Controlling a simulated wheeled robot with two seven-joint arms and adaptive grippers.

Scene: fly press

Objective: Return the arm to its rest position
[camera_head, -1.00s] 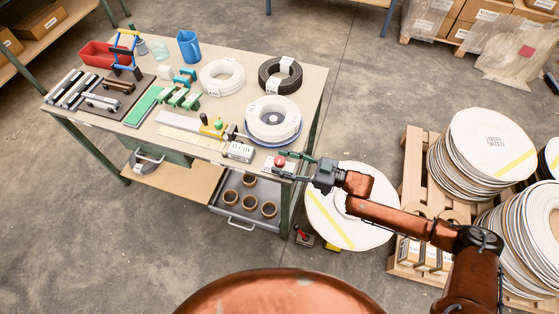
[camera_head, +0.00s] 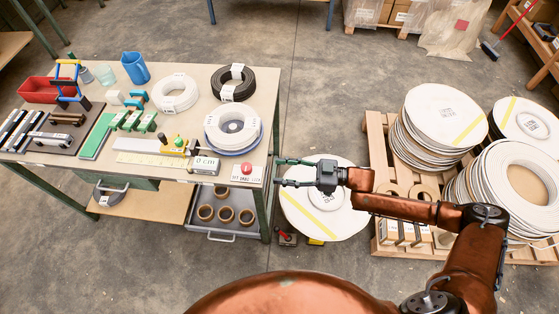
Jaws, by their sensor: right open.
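My right gripper (camera_head: 281,172) is open and empty. Its fingers point left, just off the right edge of the workbench (camera_head: 285,90). My right arm (camera_head: 400,208) comes in from the lower right, above the floor. A red push button (camera_head: 247,170) sits on the bench's front right corner, a little left of the fingertips and apart from them. My left gripper is not in view.
A white cable reel (camera_head: 326,217) lies on the floor below my right gripper. A pallet (camera_head: 377,140) with stacked white reels stands to the right. On the bench are a white coil (camera_head: 176,93), a black coil (camera_head: 233,84) and a blue jug (camera_head: 134,68).

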